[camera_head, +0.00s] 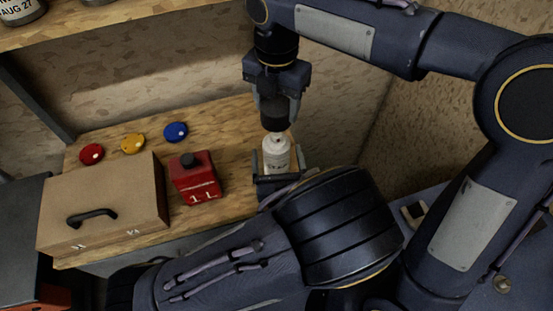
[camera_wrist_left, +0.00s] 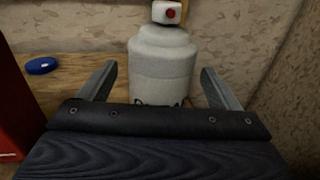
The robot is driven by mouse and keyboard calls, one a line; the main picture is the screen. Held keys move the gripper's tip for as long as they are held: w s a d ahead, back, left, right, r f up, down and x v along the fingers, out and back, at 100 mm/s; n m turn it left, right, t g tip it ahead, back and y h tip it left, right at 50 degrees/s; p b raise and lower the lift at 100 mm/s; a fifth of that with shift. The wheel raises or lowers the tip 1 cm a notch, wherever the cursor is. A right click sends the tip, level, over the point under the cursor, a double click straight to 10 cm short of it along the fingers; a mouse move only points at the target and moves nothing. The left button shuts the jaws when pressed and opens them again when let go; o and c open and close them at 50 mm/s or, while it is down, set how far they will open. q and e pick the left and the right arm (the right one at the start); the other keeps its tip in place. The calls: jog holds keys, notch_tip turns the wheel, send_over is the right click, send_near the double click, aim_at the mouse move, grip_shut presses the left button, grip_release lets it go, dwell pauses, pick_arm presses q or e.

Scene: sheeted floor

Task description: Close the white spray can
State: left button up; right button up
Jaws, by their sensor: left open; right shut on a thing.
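The white spray can (camera_head: 276,156) stands upright on the wooden shelf. In the left wrist view the can (camera_wrist_left: 163,62) shows a white nozzle with a red dot and no cap on it. My left gripper (camera_head: 277,163) is open, with one finger on each side of the can; in the wrist view its fingers (camera_wrist_left: 160,80) stand apart from the can's sides. My right gripper (camera_head: 275,101) points down above the can, shut on a black cap (camera_head: 275,115). The cap is close over the nozzle in the head view; whether they touch I cannot tell.
A red 1 L container (camera_head: 195,178) with a black lid stands left of the can. A brown box (camera_head: 103,205) with a black handle is further left. Red (camera_head: 91,154), yellow (camera_head: 133,143) and blue (camera_head: 176,131) discs lie behind. A wall (camera_head: 425,125) is at the right.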

pick_arm(q)
jog(key=shift+w+a, duration=0.15)
jog(key=shift+w, duration=1.1)
jog(key=c, duration=1.4)
jog(key=shift+c, duration=0.2)
pick_arm(e)
jog(key=shift+f, duration=2.5)
